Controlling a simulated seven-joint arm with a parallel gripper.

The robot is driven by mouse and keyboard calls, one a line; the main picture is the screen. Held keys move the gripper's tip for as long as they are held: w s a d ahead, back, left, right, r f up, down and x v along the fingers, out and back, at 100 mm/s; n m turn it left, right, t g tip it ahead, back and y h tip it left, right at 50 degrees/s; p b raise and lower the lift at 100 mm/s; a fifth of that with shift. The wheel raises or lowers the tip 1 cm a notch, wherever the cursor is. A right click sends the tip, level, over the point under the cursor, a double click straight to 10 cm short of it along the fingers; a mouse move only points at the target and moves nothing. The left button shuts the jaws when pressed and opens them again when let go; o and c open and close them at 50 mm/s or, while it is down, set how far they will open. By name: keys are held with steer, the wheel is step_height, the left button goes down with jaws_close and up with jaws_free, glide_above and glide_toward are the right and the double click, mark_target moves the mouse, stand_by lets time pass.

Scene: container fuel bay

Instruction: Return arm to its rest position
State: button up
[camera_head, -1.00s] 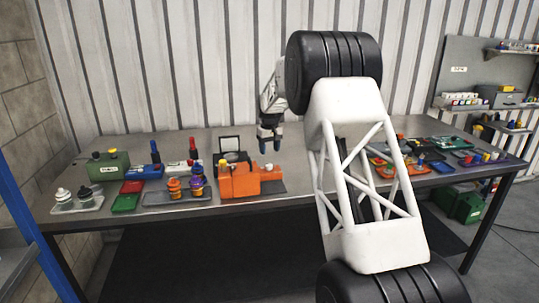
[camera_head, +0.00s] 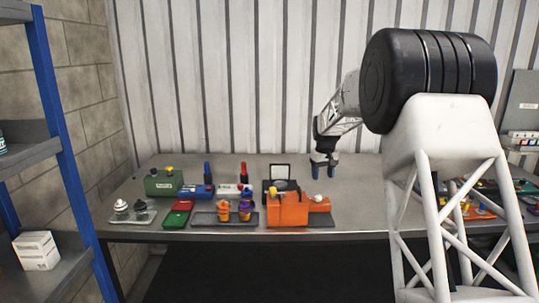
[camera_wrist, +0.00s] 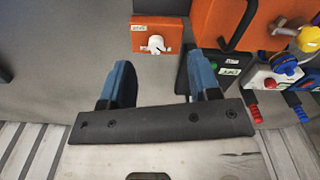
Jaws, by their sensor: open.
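My gripper (camera_head: 324,172) hangs above the back of the grey workbench (camera_head: 350,200), with its fingers pointing down. In the wrist view my gripper (camera_wrist: 160,85) has its two blue fingers spread wide with nothing between them. An orange box unit (camera_head: 288,210) stands on the bench just to the left and in front of my gripper. In the wrist view a small orange block with a white knob (camera_wrist: 157,40) lies beyond the fingers, apart from them. My white lattice arm link hides part of the bench on the right.
A blue-post shelf (camera_head: 66,150) stands at left. A corrugated wall (camera_head: 250,80) is close behind.

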steer(key=s+a+r+m, duration=0.1)
steer(key=s+r, duration=0.3)
steer(key=s, duration=0.7)
steer(key=s+r+t, duration=0.1)
steer(key=s+r, duration=0.3)
steer(key=s, duration=0.7)
steer(key=s+a+r+m, duration=0.1)
steer(key=s+r, duration=0.2)
steer(key=s, duration=0.8)
steer(key=s+f, duration=0.3)
steer(key=s, duration=1.2)
steer(key=s+f+m+t, duration=0.1)
steer(key=s+f, duration=0.3)
steer(key=s, duration=1.1)
steer(key=shift+s+a+f, duration=0.15)
steer(key=shift+s+a, duration=0.25)
